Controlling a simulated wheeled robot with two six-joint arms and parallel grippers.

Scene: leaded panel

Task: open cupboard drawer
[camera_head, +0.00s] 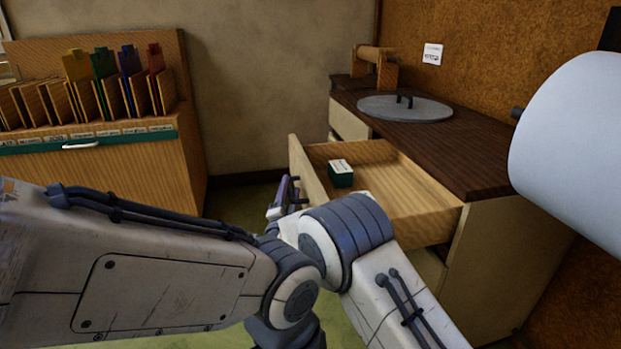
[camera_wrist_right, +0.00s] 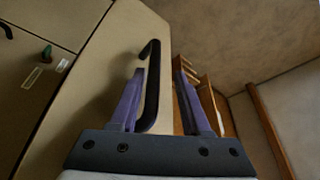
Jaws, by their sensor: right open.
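The cupboard (camera_head: 510,250) stands on the right in the head view, with a dark wooden top. Its upper drawer (camera_head: 430,205) is pulled well out, and its wooden inside shows. A small dark green box with a white top (camera_head: 341,173) sits in the drawer. My right gripper (camera_head: 281,195) is at the outer side of the drawer front, partly hidden by my arm. In the right wrist view my right gripper (camera_wrist_right: 160,68) is open, its purple fingers apart. A black bar handle (camera_wrist_right: 152,90) on the pale drawer front (camera_wrist_right: 95,85) shows between them, nearer the left finger. My left gripper is not seen.
A grey round lid (camera_head: 405,107) lies on the cupboard top (camera_head: 470,150), with a wooden roller stand (camera_head: 375,68) behind it. A wooden rack (camera_head: 110,165) with coloured pieces stands at the left. Green floor shows between rack and cupboard.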

